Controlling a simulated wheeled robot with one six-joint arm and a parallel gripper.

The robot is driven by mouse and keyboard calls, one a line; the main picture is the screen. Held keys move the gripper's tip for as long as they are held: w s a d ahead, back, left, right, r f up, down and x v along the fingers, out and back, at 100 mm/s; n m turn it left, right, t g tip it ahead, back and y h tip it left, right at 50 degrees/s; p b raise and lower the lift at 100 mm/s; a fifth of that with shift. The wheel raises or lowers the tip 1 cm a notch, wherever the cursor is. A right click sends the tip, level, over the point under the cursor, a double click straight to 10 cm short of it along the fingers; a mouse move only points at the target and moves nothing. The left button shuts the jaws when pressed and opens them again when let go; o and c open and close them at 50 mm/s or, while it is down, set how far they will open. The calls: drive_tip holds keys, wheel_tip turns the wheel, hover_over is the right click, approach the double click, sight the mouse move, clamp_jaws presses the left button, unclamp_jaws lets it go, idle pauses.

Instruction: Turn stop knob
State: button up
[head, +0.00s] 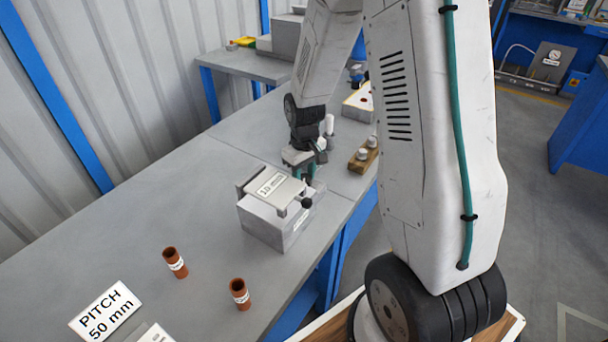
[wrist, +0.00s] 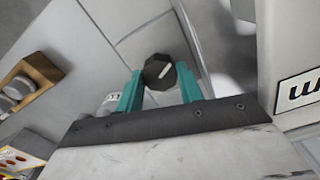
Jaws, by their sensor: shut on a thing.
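The stop knob (wrist: 156,74) is a dark, many-sided knob with a white pointer line, seen in the wrist view. My gripper (wrist: 160,80) has its two teal fingers on either side of the knob and is shut on it. In the head view my gripper (head: 309,178) points down at the right rear of a grey block (head: 268,224) with a labelled plate (head: 270,187) on top. A dark round knob end (head: 306,202) shows at the block's right edge; I cannot tell if it is the gripped knob.
Two brown tubes (head: 175,263) (head: 240,294) stand on the grey bench (head: 110,245), near a "PITCH 50 mm" sign (head: 105,311). A wooden holder with metal pegs (head: 363,157) stands right of my gripper and also shows in the wrist view (wrist: 28,84). The bench's left middle is clear.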

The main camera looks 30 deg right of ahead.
sight(304, 178)
drive_tip(key=m, duration=0.7)
idle(0.6)
drive_tip(key=o, duration=1)
drive_tip(key=shift+r, duration=0.1)
wheel_tip(304, 178, up, 7)
drive_tip(key=shift+r, duration=0.35)
